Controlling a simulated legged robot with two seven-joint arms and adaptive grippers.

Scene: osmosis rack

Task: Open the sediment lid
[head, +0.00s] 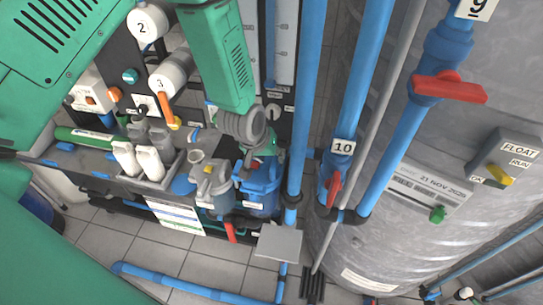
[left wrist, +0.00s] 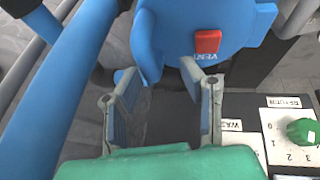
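A blue filter housing (head: 262,186) stands low, left of the thick blue vertical pipes in the head view, with a cream-grey housing (head: 213,190) just left of it. I cannot read which one is the sediment housing. In the left wrist view, a blue cap (left wrist: 200,30) with a red VENT button (left wrist: 208,41) is beyond the fingertips. My left gripper (head: 263,152) is over the top of the blue housing, partly hidden by its own wrist. Its fingers (left wrist: 165,85) are spread, with nothing clearly held between them. My right gripper is not in view.
A large grey tank (head: 405,235) and blue pipes (head: 307,90) with red valves stand to the right. A tray (head: 185,182) with white bottles (head: 150,163) is on the left. A green dial (left wrist: 303,132) is at the right in the wrist view. Tiled floor (head: 190,265) shows below.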

